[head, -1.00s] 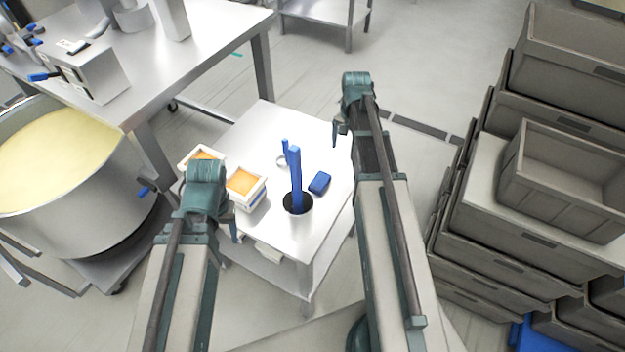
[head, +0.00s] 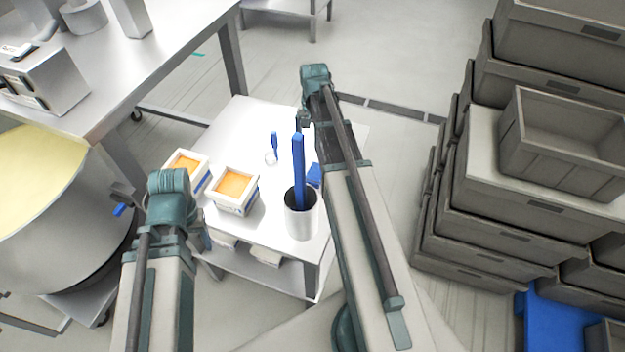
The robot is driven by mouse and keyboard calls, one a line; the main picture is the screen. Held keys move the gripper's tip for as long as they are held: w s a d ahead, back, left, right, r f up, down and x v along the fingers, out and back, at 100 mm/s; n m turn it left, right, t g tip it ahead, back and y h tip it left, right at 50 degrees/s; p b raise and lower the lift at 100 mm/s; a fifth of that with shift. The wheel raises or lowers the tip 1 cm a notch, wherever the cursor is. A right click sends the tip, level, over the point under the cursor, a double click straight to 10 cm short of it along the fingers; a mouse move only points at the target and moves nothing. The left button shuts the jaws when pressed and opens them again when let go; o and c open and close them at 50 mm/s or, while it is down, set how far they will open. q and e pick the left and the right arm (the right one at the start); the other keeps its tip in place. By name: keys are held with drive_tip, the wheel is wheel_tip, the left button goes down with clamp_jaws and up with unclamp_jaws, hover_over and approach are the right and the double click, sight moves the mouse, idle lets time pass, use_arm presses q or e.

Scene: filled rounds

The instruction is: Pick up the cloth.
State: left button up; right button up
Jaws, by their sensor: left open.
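A small blue folded piece, which looks like the cloth (head: 314,174), lies on the small steel table (head: 232,128). My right forearm hides part of it. My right gripper (head: 303,120) is over the table's far right part, beyond the cloth; its fingers are too small and covered to tell their opening. My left gripper (head: 203,238) is at the table's near left edge, below the white tubs in the picture and apart from the cloth. It is open, with its fingers partly hidden behind its wrist.
A steel pot with a blue-handled tool (head: 301,215) stands left of and nearer than the cloth. Two white tubs of orange filling (head: 236,190) (head: 188,168) stand at the table's left. A large vat (head: 62,215) is left; grey crates (head: 505,240) are stacked right.

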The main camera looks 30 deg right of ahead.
drive_tip(key=shift+f+b, duration=0.85)
drive_tip(key=shift+f, duration=0.45)
drive_tip(key=shift+f, duration=0.15)
drive_tip(key=b, duration=0.9)
hover_over(315, 172)
drive_tip(key=f, duration=0.8)
drive_tip(key=shift+s+a+f, duration=0.1)
drive_tip(key=shift+a+f, duration=0.1)
drive_tip(key=shift+a, duration=0.1)
drive_tip(key=f+b, duration=0.5)
drive_tip(key=shift+d+f, duration=0.15)
drive_tip(key=shift+d, duration=0.15)
drive_tip(key=c, duration=1.3)
